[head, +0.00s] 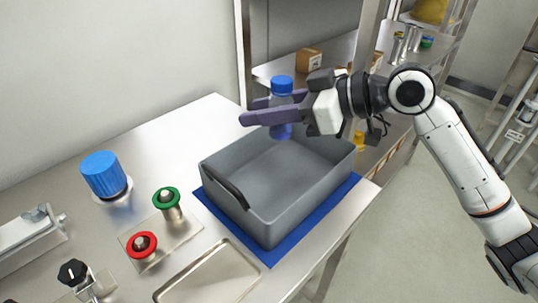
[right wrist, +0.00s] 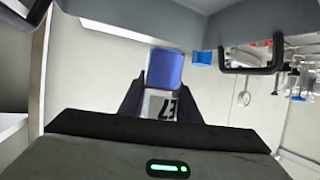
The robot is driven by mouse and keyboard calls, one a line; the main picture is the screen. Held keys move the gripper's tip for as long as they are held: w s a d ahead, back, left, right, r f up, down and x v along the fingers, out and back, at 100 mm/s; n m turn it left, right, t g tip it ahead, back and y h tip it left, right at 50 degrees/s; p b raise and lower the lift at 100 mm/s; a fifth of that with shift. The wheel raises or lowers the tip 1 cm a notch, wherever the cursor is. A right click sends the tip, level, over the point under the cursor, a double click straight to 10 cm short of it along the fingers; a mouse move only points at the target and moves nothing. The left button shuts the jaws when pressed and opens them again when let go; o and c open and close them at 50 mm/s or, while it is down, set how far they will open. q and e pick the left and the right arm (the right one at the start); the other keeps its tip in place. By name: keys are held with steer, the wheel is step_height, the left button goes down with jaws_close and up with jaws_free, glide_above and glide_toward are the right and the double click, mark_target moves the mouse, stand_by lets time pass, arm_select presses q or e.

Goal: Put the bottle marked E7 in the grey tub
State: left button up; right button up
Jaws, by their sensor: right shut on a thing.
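A bottle with a blue cap (head: 281,84) and a translucent blue body is held upright between the purple fingers of my right gripper (head: 252,110). The bottle hangs over the far part of the grey tub (head: 275,232), with its lower end around rim height in the picture. The tub is open and looks empty, standing on a blue mat (head: 212,207). My left gripper is out of view.
A shelf behind holds a cardboard box (head: 308,60).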

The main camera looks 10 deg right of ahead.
mark_target(270, 134)
steer(key=f, duration=0.2)
steer(key=s+f, duration=0.1)
steer(key=f, duration=0.1)
steer(key=shift+f, duration=0.25)
step_height(270, 134, down, 4)
steer(key=shift+w+f, duration=0.1)
steer(key=shift+f, duration=0.05)
steer(key=shift+f+b, duration=0.5)
steer(key=shift+f, duration=0.15)
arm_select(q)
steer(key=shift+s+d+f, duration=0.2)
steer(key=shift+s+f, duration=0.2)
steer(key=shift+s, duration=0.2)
arm_select(e)
steer(key=o, duration=1.1)
steer(key=shift+r, duration=0.1)
